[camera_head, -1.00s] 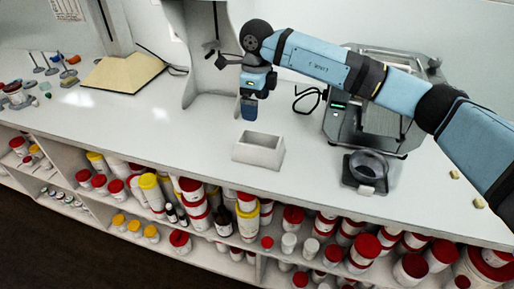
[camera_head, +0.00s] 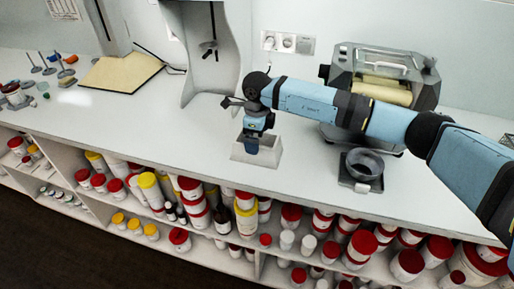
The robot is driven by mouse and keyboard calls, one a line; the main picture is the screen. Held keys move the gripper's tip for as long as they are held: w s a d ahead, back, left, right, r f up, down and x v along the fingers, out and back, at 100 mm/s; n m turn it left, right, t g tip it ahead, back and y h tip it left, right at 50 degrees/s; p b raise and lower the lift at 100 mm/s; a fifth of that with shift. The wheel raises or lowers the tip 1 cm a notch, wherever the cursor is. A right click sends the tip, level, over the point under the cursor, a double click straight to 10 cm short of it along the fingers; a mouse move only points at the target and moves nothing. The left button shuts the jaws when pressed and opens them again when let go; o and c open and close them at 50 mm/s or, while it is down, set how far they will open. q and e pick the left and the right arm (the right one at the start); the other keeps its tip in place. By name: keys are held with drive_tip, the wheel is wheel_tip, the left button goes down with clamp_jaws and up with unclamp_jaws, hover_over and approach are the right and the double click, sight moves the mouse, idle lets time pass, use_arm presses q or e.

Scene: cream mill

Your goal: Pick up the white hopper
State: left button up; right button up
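The white hopper (camera_head: 240,155) is an open-topped, box-like container standing on the white counter, left of the mill. My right gripper (camera_head: 252,149) reaches down from the blue arm at its opening. The fingertips overlap the hopper and hide part of its inside and far wall. I cannot tell whether the fingers touch a wall or whether they are open or shut. My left gripper is not in view.
A grey mill with rollers (camera_head: 385,80) stands at the right behind my arm, with a dark bowl on a scale (camera_head: 363,167) in front. A tan board (camera_head: 122,74) lies left. Jars fill the shelves below. The counter left of the hopper is clear.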

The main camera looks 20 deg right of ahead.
drive_tip(key=shift+f, duration=0.65)
drive_tip(key=c, duration=0.8)
drive_tip(key=shift+c, duration=0.2)
drive_tip(key=shift+r, duration=0.2)
